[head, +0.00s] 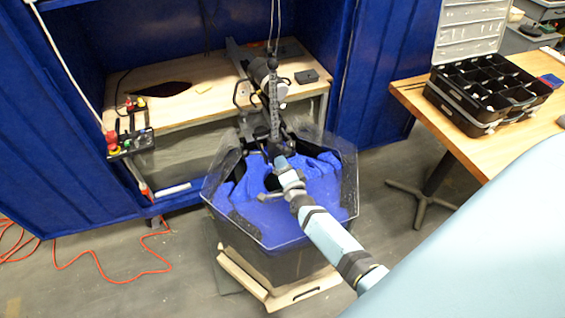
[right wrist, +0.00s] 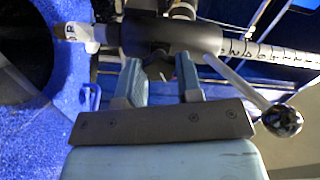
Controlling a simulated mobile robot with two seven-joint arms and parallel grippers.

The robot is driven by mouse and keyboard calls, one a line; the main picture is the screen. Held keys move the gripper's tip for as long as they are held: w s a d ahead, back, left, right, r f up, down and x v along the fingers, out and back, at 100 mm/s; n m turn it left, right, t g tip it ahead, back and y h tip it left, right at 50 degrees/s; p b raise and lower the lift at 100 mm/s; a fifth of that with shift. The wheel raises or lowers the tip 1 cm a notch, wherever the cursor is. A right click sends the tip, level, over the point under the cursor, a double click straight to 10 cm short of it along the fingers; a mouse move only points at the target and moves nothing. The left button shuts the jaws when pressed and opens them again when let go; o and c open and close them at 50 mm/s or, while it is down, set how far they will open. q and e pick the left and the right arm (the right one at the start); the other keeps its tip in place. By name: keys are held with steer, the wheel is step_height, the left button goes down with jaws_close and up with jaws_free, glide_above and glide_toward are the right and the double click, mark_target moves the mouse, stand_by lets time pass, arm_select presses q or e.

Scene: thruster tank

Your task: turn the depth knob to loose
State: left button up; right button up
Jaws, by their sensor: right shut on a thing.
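The thruster's shaft (head: 274,105) stands upright over the tank, with a dark clamp around its lower part. The right wrist view shows a dark collar (right wrist: 185,37) around the shaft, which has a printed scale on its light part (right wrist: 270,52). The small dark depth knob (right wrist: 158,68) sticks out of this collar. My right gripper (right wrist: 158,75) has its two fingers on either side of the knob and is shut on it. In the head view my right gripper (head: 281,162) reaches the clamp from the front; the knob is hidden there. My left gripper is not in view.
The clear-rimmed tank (head: 225,227) with blue inside surrounds the lower shaft. A lever with a dark ball end (right wrist: 282,120) sits right of my fingers. A wooden bench (head: 180,100) stands behind, and a table with a black organiser (head: 480,100) is at right. Orange cable (head: 100,265) lies on the floor.

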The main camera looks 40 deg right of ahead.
stand_by(0.4)
steer(key=o, duration=0.9)
steer(key=shift+o, duration=0.2)
steer(key=b+v, duration=0.1)
steer(key=v, duration=1.3)
steer(key=s+a+r+n+y+p, duration=0.1)
steer(key=a+n+y, duration=0.1)
steer(key=n, duration=0.1)
steer(key=s+a+n+g+y+p, duration=0.1)
steer(key=s+a+n+y, duration=0.1)
steer(key=a+n, duration=0.1)
steer(key=s+a+r+n+g+y+p, duration=0.1)
steer(key=a+n+y, duration=0.1)
steer(key=n, duration=0.3)
steer(key=shift+s+a+r, duration=0.35)
steer(key=shift+a, duration=0.15)
steer(key=s+a+r+n+g+y+p, duration=0.1)
steer(key=s+a+n+g+p, duration=0.1)
steer(key=s+a+n+g, duration=0.2)
steer(key=s+a+n, duration=0.1)
steer(key=s+n, duration=0.2)
steer(key=n, duration=0.2)
steer(key=shift+s+n+y, duration=0.3)
steer(key=shift+s, duration=0.1)
